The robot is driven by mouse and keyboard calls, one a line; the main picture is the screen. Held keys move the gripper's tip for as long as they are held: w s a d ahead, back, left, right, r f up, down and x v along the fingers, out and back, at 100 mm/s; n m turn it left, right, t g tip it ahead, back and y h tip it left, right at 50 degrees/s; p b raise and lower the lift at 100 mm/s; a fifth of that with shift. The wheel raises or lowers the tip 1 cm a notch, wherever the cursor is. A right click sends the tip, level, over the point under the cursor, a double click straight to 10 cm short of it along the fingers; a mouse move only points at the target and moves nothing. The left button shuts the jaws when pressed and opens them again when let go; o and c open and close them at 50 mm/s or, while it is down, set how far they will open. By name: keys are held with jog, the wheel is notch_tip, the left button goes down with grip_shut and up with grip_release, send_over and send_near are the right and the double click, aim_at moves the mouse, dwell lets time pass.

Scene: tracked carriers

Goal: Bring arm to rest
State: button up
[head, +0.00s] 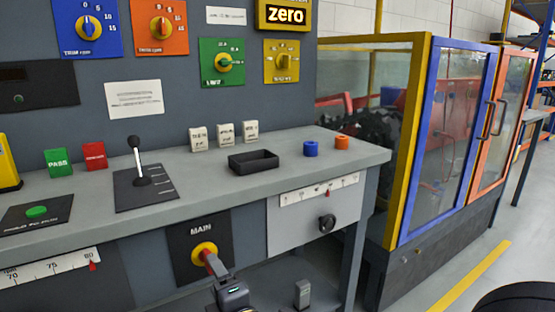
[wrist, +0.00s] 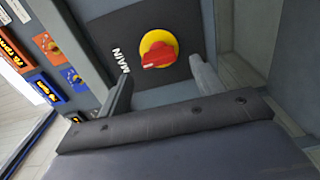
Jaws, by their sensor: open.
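My gripper (head: 231,292) is low at the front of the console in the head view, just below the MAIN switch. In the wrist view my gripper (wrist: 160,88) is open, its two fingers wide apart with nothing between them. The MAIN switch (head: 205,254) has a yellow ring and a red handle on a dark plate. The wrist view also shows the MAIN switch (wrist: 158,49), just beyond the fingertips and between them in the picture. I cannot tell whether the fingers touch it. Most of my arm is out of view.
The grey console desk (head: 205,172) juts out above my gripper. It bears a black lever (head: 138,165), a black tray (head: 253,161), and blue (head: 311,149) and orange (head: 342,142) rings. A glazed enclosure (head: 417,140) stands at the right. Open floor (head: 505,262) lies at the lower right.

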jog(key=p+v, duration=0.2)
jog(key=v, duration=0.4)
jog(key=w+a+m+p, duration=0.1)
jog(key=w+a+m, duration=0.1)
jog(key=m, duration=0.7)
jog(key=w+a+m, duration=0.2)
jog(key=w+m, duration=0.3)
jog(key=m, duration=0.4)
jog(key=shift+p, duration=0.35)
dwell(0.7)
jog(key=shift+w+r, duration=0.1)
jog(key=shift+r, duration=0.05)
